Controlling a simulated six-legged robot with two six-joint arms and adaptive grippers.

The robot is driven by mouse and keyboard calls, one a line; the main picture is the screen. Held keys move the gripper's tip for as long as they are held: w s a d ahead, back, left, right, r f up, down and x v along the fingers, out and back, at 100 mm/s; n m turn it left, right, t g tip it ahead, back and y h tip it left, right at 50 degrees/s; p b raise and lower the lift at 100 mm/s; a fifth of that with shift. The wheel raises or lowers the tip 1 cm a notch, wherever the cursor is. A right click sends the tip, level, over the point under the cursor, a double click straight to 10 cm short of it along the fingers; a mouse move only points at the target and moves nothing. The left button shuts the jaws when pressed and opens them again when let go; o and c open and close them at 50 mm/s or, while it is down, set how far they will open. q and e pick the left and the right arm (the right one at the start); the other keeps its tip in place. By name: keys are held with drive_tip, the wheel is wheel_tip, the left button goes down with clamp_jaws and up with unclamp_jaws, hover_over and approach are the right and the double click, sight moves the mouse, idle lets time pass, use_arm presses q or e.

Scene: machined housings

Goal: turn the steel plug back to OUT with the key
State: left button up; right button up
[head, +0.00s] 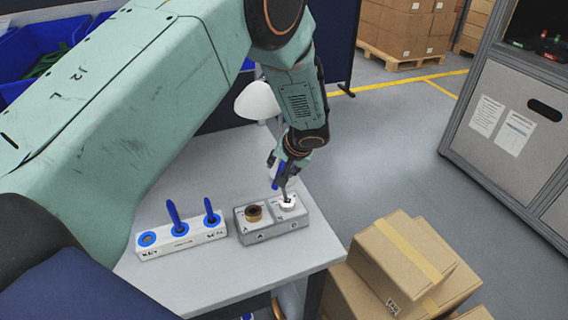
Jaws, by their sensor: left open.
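The steel plug (288,206) is a pale round piece in the right half of a grey machined housing (266,235) on the table. My left gripper (282,183) is open, pointing down just above the steel plug. A blue-handled key (278,177) is at its fingers, and a thin dark shaft reaches down to the plug. The fingers partly hide the key, so how deep it sits is unclear. The plug's markings are too small to read. My right gripper is out of view.
A white key rack (182,243) left of the housing has an empty blue-ringed hole and two blue keys standing upright. A white lamp-like shade (257,101) is behind my wrist. Cardboard boxes (402,262) stand beyond the table's right edge. The table front is clear.

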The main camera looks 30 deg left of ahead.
use_arm(q)
drive_tip(key=shift+a, duration=0.2)
drive_tip(key=shift+c, duration=0.9)
drive_tip(key=shift+w+f, duration=0.15)
drive_tip(key=shift+w, duration=0.1)
drive_tip(key=c, duration=0.3)
drive_tip(key=shift+d, duration=0.15)
drive_tip(key=c, duration=0.3)
drive_tip(key=shift+s, duration=0.2)
clamp_jaws()
drive_tip(key=shift+w, duration=0.1)
drive_tip(key=o, duration=0.6)
unclamp_jaws()
drive_tip(key=shift+c, duration=0.2)
drive_tip(key=shift+o, duration=0.7)
